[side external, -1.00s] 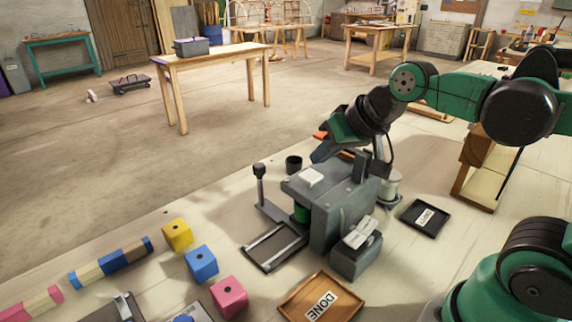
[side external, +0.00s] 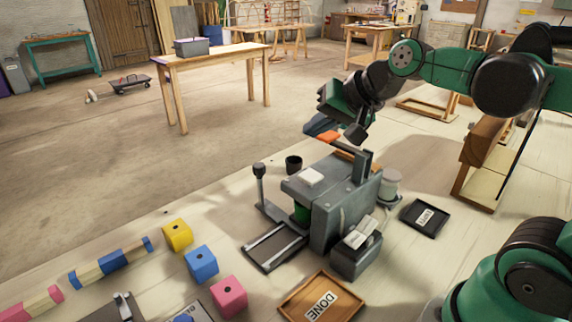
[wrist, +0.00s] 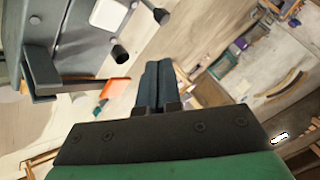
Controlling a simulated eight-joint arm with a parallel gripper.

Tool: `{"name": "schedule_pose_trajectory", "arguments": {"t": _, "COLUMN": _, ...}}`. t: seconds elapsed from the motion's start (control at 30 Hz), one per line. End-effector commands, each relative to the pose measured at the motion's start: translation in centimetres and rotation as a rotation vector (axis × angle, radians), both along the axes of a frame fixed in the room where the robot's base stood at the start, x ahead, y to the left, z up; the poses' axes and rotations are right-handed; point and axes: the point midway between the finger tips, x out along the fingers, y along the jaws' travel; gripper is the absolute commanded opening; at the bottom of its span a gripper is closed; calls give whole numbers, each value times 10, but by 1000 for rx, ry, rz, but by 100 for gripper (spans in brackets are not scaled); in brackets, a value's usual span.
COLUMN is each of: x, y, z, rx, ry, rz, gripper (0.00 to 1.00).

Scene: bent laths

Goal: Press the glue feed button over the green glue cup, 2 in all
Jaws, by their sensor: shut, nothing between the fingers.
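The grey glue machine (side external: 340,205) stands on the pale bench in the side view. Its white square button (side external: 311,176) is on top, at the front left; it also shows at the top of the wrist view (wrist: 108,14). The green glue cup (side external: 302,214) sits under the machine's head, partly hidden by the housing. My gripper (side external: 318,125) is above and behind the button, clear of it. Its two fingers (wrist: 157,80) are together and empty in the wrist view. Whether the button is pressed in cannot be made out.
A wooden DONE tray (side external: 325,298) is in front, a black labelled tray (side external: 425,218) at right. Yellow (side external: 177,235), blue (side external: 201,263) and pink (side external: 229,296) blocks lie front left.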

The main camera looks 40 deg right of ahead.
Motion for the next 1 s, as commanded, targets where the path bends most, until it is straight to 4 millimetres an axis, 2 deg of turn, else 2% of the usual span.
{"name": "schedule_pose_trajectory", "arguments": {"t": 0.2, "x": 0, "y": 0, "z": -31, "rx": 0, "ry": 0, "rz": 0, "gripper": 0}}
{"name": "schedule_pose_trajectory", "arguments": {"t": 0.4, "x": 0, "y": 0, "z": -50, "rx": -1, "ry": 0, "rz": 1, "gripper": 0}}
{"name": "schedule_pose_trajectory", "arguments": {"t": 0.6, "x": 0, "y": 0, "z": -57, "rx": -1, "ry": 0, "rz": 1, "gripper": 0}}
{"name": "schedule_pose_trajectory", "arguments": {"t": 1.0, "x": 0, "y": 0, "z": -57, "rx": -1, "ry": 0, "rz": 1, "gripper": 0}}
